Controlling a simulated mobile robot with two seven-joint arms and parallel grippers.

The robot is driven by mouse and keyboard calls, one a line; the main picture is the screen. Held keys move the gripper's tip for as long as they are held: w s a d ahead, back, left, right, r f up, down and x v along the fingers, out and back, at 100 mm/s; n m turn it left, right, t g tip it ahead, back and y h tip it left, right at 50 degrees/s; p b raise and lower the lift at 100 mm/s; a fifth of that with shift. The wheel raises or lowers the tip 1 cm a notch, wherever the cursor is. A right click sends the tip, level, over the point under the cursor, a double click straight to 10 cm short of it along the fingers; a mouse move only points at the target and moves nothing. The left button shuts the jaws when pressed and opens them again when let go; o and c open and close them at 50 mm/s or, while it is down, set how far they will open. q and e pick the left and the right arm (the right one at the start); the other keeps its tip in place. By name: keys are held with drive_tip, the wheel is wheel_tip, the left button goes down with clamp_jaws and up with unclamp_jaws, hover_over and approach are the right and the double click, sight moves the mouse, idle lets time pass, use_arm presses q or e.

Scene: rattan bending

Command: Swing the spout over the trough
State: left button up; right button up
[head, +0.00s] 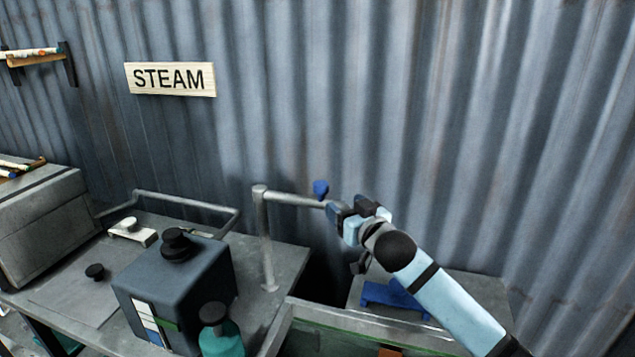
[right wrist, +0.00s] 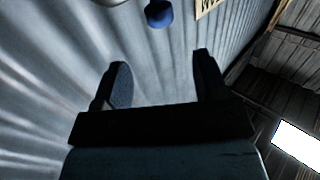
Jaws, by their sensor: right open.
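The spout (head: 294,199) is a grey metal pipe arm reaching right from the top of an upright post (head: 266,245) on the bench. A blue knob (head: 320,188) stands near its far end; it also shows in the right wrist view (right wrist: 158,14), beyond the fingertips. The trough (head: 365,335) is a grey metal-rimmed box at the bottom of the head view, cut off by the frame. My right gripper (head: 337,209) is at the spout's right end, covering part of it. In the right wrist view its fingers (right wrist: 160,82) are apart with nothing between them.
A dark blue box (head: 175,290) with a black knob and a teal bottle (head: 218,335) stand left of the trough. A blue stand (head: 395,298) sits behind the trough, partly behind my right arm. A corrugated wall (head: 400,100) with a STEAM sign (head: 170,79) closes the back.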

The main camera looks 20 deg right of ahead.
sight(325, 188)
drive_tip(key=w, duration=0.3)
drive_tip(key=w+a+p, duration=0.1)
drive_tip(key=w, duration=0.2)
drive_tip(key=w+a+p, duration=0.1)
drive_tip(key=w, duration=0.3)
drive_tip(key=shift+w+a, duration=0.15)
drive_tip(key=shift+w, duration=0.5)
drive_tip(key=shift+w+f, duration=0.1)
drive_tip(key=shift+w, duration=0.1)
drive_tip(key=shift+c, duration=0.2)
